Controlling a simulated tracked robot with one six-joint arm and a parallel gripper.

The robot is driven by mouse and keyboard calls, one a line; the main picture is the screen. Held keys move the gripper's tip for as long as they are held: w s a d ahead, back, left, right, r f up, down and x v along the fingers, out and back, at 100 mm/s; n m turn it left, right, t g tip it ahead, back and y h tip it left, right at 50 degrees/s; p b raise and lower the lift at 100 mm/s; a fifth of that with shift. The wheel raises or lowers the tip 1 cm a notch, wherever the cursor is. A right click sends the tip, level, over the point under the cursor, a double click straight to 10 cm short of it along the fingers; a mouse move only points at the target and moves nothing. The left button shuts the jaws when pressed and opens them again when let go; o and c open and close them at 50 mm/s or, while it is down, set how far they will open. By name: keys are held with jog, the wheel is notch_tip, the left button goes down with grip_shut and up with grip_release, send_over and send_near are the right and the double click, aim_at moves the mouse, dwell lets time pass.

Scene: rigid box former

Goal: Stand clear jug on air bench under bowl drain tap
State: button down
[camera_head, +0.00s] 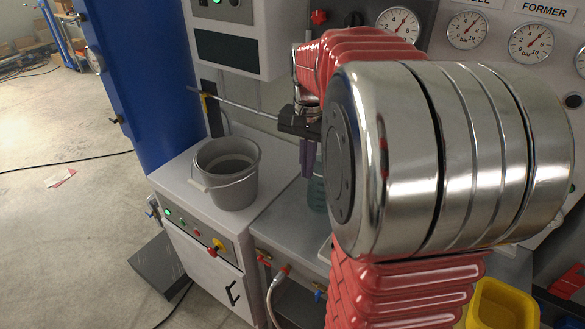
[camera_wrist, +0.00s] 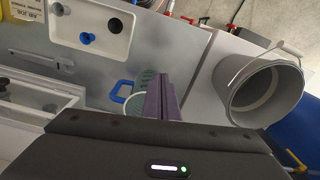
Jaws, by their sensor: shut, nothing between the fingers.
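My gripper (camera_head: 307,158) is shut and empty, its purple fingers (camera_wrist: 160,97) pointing down over the grey metal bench (camera_head: 283,222). A clear, greenish jug (camera_head: 317,192) stands on the bench just below and beside the fingers, partly hidden by my arm. In the wrist view the jug (camera_wrist: 146,76) shows behind the fingers, with a blue handle (camera_wrist: 122,91) on its left. The fingers overlap the jug there; I cannot tell whether they touch it. I cannot pick out the bowl drain tap for sure.
A grey bucket (camera_head: 228,182) stands on the white cabinet (camera_head: 185,180) left of the bench. A red-handled valve (camera_head: 264,260) and hose sit at the bench's front. A yellow bin (camera_head: 503,305) is at lower right. A white tray (camera_wrist: 92,27) lies on the bench. My arm hides much of the right.

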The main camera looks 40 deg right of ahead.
jog(key=shift+a+r+m, duration=0.2)
jog(key=shift+r+m, duration=0.55)
jog(key=shift+m, duration=0.15)
jog(key=w+d+f, duration=0.1)
jog(key=d+f, duration=0.2)
jog(key=f, duration=0.7)
jog(key=shift+d, duration=0.4)
jog(key=shift+w, duration=0.1)
jog(key=shift+w, duration=0.1)
